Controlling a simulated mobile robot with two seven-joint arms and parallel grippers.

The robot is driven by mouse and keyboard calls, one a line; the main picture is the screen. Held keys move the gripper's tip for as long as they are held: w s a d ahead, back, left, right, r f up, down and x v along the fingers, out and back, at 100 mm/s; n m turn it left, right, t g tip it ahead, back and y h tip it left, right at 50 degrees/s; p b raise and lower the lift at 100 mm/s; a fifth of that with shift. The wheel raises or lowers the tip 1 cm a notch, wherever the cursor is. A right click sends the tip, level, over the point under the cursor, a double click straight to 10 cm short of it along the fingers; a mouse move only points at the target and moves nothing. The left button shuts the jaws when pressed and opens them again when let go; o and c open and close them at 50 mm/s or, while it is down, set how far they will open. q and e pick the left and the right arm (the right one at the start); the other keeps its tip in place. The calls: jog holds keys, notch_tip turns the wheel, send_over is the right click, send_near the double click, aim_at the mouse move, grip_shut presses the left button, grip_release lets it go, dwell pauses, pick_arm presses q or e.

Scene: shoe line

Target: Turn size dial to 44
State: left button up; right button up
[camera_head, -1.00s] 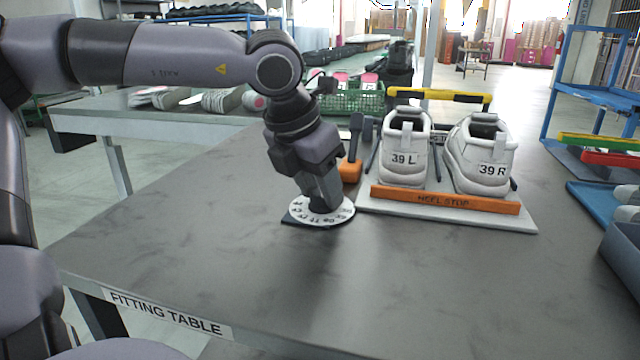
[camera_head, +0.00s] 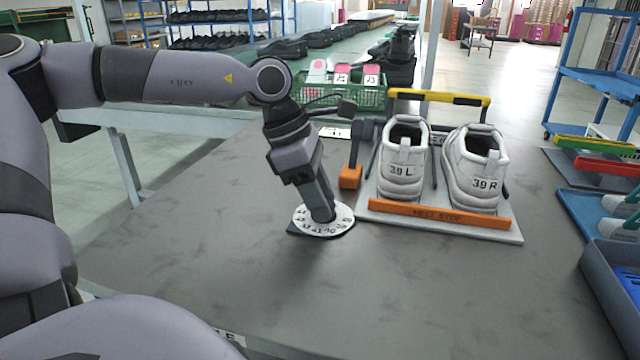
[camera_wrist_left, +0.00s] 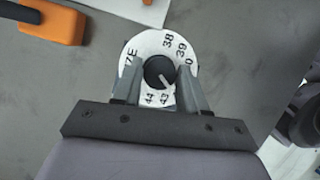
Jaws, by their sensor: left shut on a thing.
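The size dial (camera_head: 340,222) is a white numbered disc on a dark base, lying flat on the grey fitting table. My left gripper (camera_head: 326,218) reaches down onto its middle. In the left wrist view, the dial (camera_wrist_left: 185,47) shows 38, 39, 43 and 44, with other marks partly covered. The dark round knob (camera_wrist_left: 158,72) sits between my two fingers (camera_wrist_left: 158,80), which are shut on it. Its white pointer line points down and slightly right, near 43, with 44 just to the left. My right gripper is not in view.
White shoes marked 39 L (camera_head: 403,160) and 39 R (camera_head: 475,170) stand on a board behind an orange heel stop (camera_head: 440,217). An orange-based clamp (camera_head: 350,177) is close behind the dial. A grey bin (camera_head: 612,265) is at right. The table's front is clear.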

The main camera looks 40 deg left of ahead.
pick_arm(q)
jog(key=shift+m+g, duration=0.4)
jog(key=shift+m, duration=0.5)
jog(key=m+g, duration=0.1)
jog(key=m, duration=0.1)
jog(key=shift+w+m+h+p, duration=0.1)
jog(key=shift+m+h+p, duration=0.2)
jog(key=shift+m+p, duration=0.1)
jog(key=m+g, duration=0.1)
jog(key=m, duration=0.3)
jog(key=shift+w+f+m+g, duration=0.1)
jog(key=shift+w+m+g, duration=0.05)
jog(key=shift+m+g, duration=0.45)
jog(key=shift+m, duration=0.3)
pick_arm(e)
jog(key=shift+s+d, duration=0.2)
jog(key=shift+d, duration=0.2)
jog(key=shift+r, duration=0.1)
pick_arm(q)
jog(key=o, duration=1)
jog(key=shift+o, duration=0.2)
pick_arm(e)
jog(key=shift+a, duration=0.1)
pick_arm(q)
jog(key=shift+a+r, duration=0.1)
jog(key=shift+r, duration=0.1)
